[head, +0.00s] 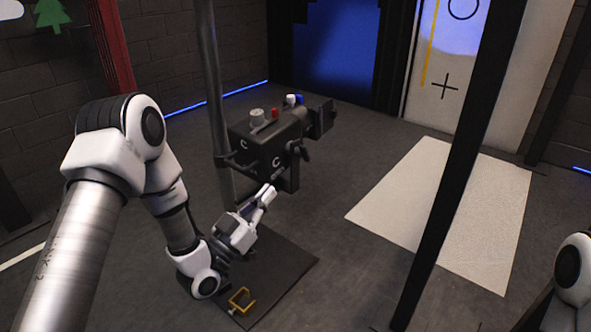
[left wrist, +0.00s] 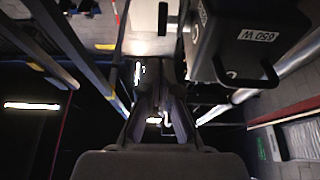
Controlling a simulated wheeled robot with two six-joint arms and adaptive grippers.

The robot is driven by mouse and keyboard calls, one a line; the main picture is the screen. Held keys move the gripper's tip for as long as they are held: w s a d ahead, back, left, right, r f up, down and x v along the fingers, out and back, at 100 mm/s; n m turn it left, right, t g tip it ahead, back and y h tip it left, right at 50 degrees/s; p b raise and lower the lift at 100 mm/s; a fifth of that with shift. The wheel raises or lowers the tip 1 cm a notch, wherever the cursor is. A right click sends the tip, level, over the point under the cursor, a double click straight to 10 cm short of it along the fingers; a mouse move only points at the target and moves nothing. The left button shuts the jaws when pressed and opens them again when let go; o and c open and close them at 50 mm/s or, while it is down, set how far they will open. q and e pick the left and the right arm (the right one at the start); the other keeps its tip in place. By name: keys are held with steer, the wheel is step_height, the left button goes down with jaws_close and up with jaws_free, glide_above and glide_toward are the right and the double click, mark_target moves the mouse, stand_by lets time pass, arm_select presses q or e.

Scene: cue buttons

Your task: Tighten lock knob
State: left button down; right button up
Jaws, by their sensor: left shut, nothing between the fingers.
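A black stage lamp (head: 262,148) is fixed to a grey upright pole (head: 212,90). On its top are a pale round knob (head: 257,116), a small red knob (head: 275,113), and white and blue pieces (head: 295,99). I cannot tell which part is the lock knob. My left gripper (head: 268,193) is shut and empty, just below the lamp, pointing up toward its bracket (head: 291,172). In the left wrist view my fingers (left wrist: 160,112) are together, and the lamp housing (left wrist: 248,45) with a "650 W" label is at upper right. Contact is unclear. My right gripper is out of view.
A dark mat (head: 285,265) lies under my left gripper, with a yellow clamp (head: 241,299) near its front edge. A black post (head: 455,170) crosses the right side. A pale floor panel (head: 440,220) lies behind it. Open floor lies between lamp and panel.

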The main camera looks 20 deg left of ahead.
mark_target(303, 152)
arm_select(q)
steer(key=b+x, duration=0.3)
steer(key=x, duration=0.7)
steer(key=shift+w+f+b, duration=0.1)
steer(key=shift+w+b, duration=0.05)
steer(key=shift+b, duration=0.2)
steer(key=shift+w+d+r, duration=0.2)
steer(key=shift+w+r, duration=0.1)
steer(key=shift+w, duration=0.05)
